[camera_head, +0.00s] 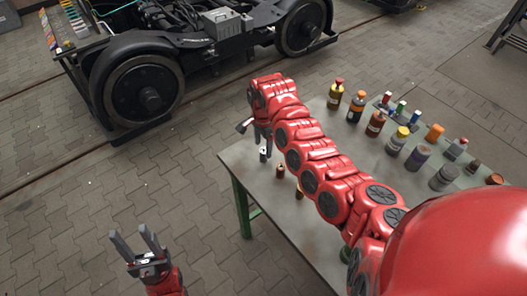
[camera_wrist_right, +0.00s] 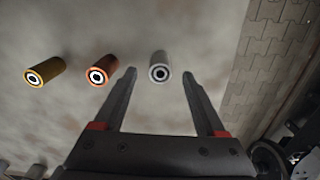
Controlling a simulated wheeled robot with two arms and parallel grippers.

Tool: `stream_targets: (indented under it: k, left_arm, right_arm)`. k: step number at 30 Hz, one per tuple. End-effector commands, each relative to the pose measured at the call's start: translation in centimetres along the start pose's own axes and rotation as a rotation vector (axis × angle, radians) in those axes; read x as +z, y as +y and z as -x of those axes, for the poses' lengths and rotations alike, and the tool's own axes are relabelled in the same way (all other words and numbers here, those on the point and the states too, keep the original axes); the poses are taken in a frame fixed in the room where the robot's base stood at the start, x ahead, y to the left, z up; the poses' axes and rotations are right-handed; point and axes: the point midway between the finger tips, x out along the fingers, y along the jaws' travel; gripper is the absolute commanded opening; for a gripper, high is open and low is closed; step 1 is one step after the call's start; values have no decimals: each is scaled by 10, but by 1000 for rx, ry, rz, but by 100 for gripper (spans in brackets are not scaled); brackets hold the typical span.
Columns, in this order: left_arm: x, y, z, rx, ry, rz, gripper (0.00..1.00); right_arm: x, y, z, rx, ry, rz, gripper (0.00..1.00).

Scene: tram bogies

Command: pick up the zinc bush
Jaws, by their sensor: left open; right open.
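The zinc bush (camera_wrist_right: 159,67) is a small grey cylinder with a dark ring and white centre on its end. In the right wrist view it shows between and slightly beyond the fingertips of my right gripper (camera_wrist_right: 159,75), which is open and empty. In the head view the bush (camera_head: 263,154) stands near the table's left edge, just below my right gripper (camera_head: 256,133). I cannot tell the exact height gap. My left gripper (camera_head: 131,234) is open and empty, off the table at lower left.
A copper bush (camera_wrist_right: 102,70) and a brass bush (camera_wrist_right: 45,72) stand in a row left of the zinc one. The grey table (camera_head: 300,235) carries several bottles (camera_head: 375,124) at its far right. A bogie (camera_head: 150,85) stands on the paved floor behind.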

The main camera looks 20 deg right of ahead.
Motion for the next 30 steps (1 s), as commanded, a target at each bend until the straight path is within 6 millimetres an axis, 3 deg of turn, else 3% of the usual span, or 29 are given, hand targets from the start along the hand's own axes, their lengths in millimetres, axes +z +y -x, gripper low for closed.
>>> stream_targets:
  k: [6, 14, 26, 30]
  left_arm:
    - [-1, 0, -8, 0, 0, 0, 50]
    - [-1, 0, -8, 0, 0, 0, 50]
    - [-1, 0, -8, 0, 0, 0, 50]
    - [-1, 0, -8, 0, 0, 0, 50]
  right_arm:
    - [-1, 0, -18, 1, 2, 0, 73]
    - [-1, -1, -20, -3, 2, -1, 73]
    - [-1, -1, -20, -2, 2, -1, 1]
    - [-1, -1, -20, -2, 2, -1, 0]
